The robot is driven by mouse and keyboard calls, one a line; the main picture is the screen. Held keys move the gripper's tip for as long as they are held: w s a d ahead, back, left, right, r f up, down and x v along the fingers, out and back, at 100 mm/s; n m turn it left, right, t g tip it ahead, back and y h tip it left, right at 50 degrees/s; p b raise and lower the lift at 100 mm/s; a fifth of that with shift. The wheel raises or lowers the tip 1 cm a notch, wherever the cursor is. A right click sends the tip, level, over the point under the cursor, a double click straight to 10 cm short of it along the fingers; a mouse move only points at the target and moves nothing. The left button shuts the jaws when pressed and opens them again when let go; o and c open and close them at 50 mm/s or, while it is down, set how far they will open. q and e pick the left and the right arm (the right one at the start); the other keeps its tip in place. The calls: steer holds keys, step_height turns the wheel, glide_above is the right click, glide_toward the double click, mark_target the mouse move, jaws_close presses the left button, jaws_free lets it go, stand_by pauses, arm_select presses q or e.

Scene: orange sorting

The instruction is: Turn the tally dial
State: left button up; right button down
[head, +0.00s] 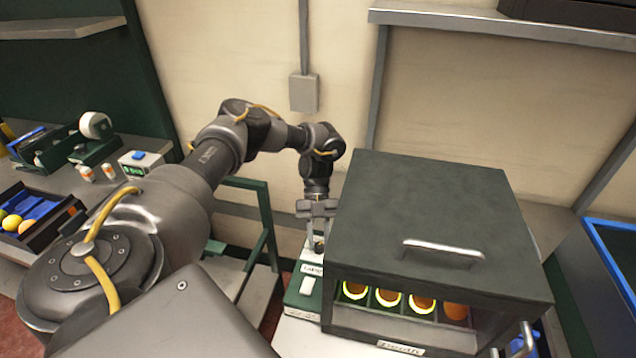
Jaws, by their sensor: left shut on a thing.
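My left gripper (318,240) points straight down just left of the dark booth box. It is shut on a small dial (319,246) on top of a green control box (301,302); I take this to be the tally dial. The fingers hide most of the dial, so I cannot read its setting. The control box has a white rocker switch (307,285) and a small white label in front of the dial, too small to read surely. My right gripper is not in view.
The dark booth (428,215) with a metal handle stands close to the gripper's right, with several oranges (388,296) lit inside. A side table at left holds a small counter with a green display (140,163), pill bottles and a fruit tray (38,214).

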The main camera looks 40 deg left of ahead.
arm_select(q)
steer(key=shift+f, duration=0.15)
stand_by(0.3)
steer(key=o, duration=1)
steer(key=b+v, duration=0.2)
steer(key=v, duration=0.3)
steer(key=shift+w, duration=0.2)
steer(key=shift+v, duration=1.15)
steer(key=shift+s, duration=0.1)
